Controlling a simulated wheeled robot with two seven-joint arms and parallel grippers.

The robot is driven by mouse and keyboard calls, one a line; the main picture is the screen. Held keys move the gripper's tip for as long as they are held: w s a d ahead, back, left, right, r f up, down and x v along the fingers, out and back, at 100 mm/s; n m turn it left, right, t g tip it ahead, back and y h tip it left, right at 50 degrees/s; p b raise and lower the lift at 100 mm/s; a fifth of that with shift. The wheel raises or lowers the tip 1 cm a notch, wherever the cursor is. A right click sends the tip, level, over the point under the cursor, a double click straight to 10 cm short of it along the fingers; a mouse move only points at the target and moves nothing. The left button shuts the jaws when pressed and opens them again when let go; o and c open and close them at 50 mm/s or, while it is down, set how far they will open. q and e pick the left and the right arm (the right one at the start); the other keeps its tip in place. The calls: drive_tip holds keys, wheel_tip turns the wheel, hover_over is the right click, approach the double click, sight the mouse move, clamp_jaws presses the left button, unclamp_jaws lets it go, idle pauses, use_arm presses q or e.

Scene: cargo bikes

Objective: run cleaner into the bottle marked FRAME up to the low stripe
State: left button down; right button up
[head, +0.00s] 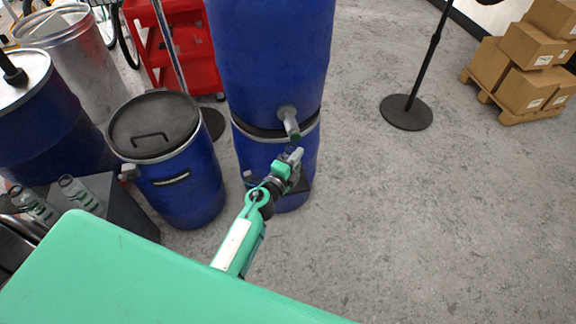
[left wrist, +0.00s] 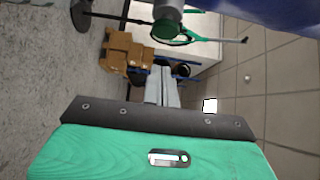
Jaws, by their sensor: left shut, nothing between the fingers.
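A large blue drum (head: 268,60) stands on a lower blue drum, with a grey tap (head: 289,122) on its front. My left gripper (head: 296,156) is shut and empty, just below the tap spout. In the left wrist view its closed fingers (left wrist: 162,86) point toward the spout (left wrist: 167,24), with a gap between. A small dark rounded shape shows behind the fingertips in the head view; I cannot tell what it is. Two clear bottles (head: 80,194) (head: 34,204) stand at the left; their markings and stripes are too small to read. My right gripper is out of view.
A lidded blue drum (head: 185,195) stands left of the tap drum, beside a dark grey box (head: 104,188). A red cart (head: 190,45) is behind. A black round stand base (head: 406,112) and cardboard boxes (head: 525,55) are at the right. The floor between is clear.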

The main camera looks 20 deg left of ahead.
sight(300, 138)
use_arm(q)
drive_tip(key=w+a, duration=0.2)
drive_tip(key=w, duration=0.1)
drive_tip(key=shift+w+a, duration=0.1)
drive_tip(key=shift+a, duration=0.1)
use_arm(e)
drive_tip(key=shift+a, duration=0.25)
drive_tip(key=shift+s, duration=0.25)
